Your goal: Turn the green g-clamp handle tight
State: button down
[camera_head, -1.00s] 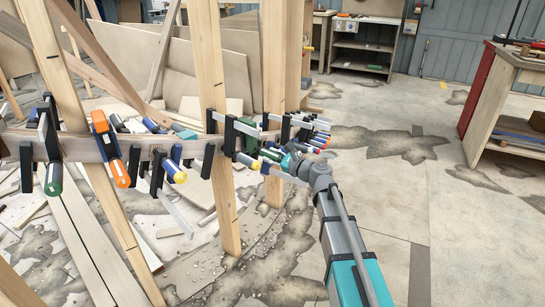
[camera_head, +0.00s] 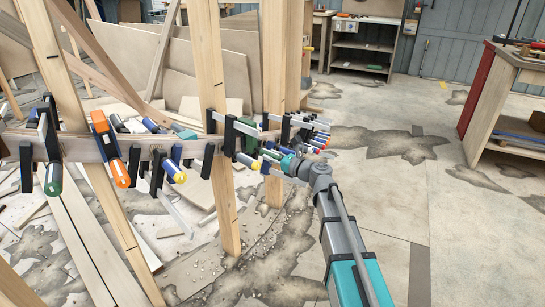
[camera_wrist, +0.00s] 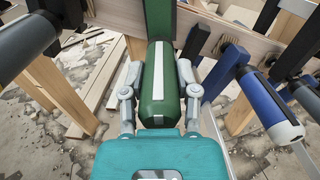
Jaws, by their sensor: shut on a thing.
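The green g-clamp handle (camera_wrist: 160,92) runs up the middle of the wrist view, with a pale stripe along it. My gripper (camera_wrist: 158,74) has one grey finger on each side of it and is shut on it. The handle is lined up with the teal palm, and its near end is close to the palm. The green clamp's body rises above the handle to the top edge. In the head view my gripper (camera_head: 276,160) is among the clamps on the right part of the curved stringer, and the held handle is hard to make out there.
A blue clamp handle (camera_wrist: 268,108) is close on the right, and a dark handle (camera_wrist: 24,45) is on the left. Several other clamps line the wooden stringer (camera_head: 82,149). Upright posts (camera_head: 212,75) stand beside it. The floor on the right is open, up to a workbench (camera_head: 497,100).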

jog(key=shift+c, duration=1.8)
grip_release()
jog(key=v, duration=1.2)
jog(key=shift+d, duration=0.1)
jog(key=shift+v, duration=1.3)
jog(key=shift+s+f, duration=0.1)
